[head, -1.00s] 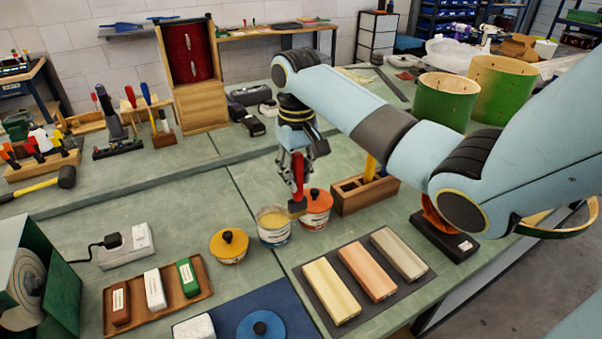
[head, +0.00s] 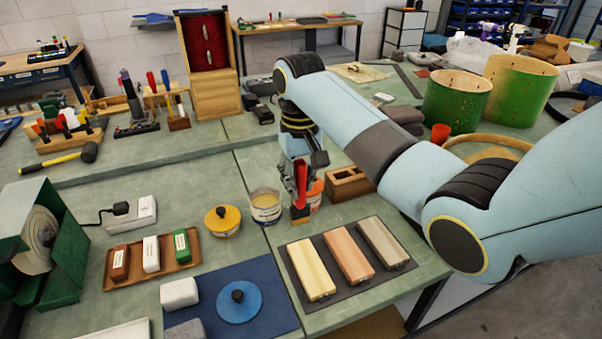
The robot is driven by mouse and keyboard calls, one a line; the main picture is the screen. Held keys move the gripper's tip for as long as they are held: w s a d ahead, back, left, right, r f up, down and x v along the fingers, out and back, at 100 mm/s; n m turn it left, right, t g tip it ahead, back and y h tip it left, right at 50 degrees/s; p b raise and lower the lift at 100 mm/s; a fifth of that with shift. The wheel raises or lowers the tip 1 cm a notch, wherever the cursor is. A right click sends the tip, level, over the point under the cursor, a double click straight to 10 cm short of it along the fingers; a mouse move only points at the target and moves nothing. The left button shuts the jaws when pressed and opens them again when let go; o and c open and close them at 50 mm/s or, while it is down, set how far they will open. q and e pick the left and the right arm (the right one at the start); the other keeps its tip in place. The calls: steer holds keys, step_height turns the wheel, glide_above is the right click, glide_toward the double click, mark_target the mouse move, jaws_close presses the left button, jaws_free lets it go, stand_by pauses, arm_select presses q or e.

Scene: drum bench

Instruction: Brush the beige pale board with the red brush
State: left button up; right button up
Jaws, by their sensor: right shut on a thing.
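My right gripper (head: 300,172) is shut on the red brush (head: 300,186). The brush hangs with its bristle end down, right of an open tin of pale yellow content (head: 265,207) and in front of an orange tin (head: 315,194), which it partly hides. The pale beige board (head: 312,270) is the leftmost of three boards on a dark mat (head: 334,291). The brush is behind this board and apart from it. A salmon board (head: 348,255) and a grey-beige board (head: 383,242) lie to its right. My left gripper is out of view.
A wooden holder (head: 349,186) stands behind the boards, partly hidden by my right arm. A yellow-lidded tin (head: 221,221), a wooden tray of blocks (head: 180,258) and a blue mat (head: 267,290) with a blue lid (head: 240,301) lie left. Green drum shells (head: 455,101) stand far right.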

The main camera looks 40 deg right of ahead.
mark_target(300, 207)
steer(key=shift+f, duration=0.2)
steer(key=shift+f+b, duration=0.3)
steer(key=shift+f, duration=0.6)
steer(key=shift+f+b, duration=0.6)
steer(key=shift+f, duration=0.3)
steer(key=shift+f+b, duration=0.4)
steer(key=shift+f, duration=0.5)
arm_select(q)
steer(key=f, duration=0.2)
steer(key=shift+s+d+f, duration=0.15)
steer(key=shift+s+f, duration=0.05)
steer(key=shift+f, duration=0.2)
arm_select(e)
steer(key=shift+f, duration=1.1)
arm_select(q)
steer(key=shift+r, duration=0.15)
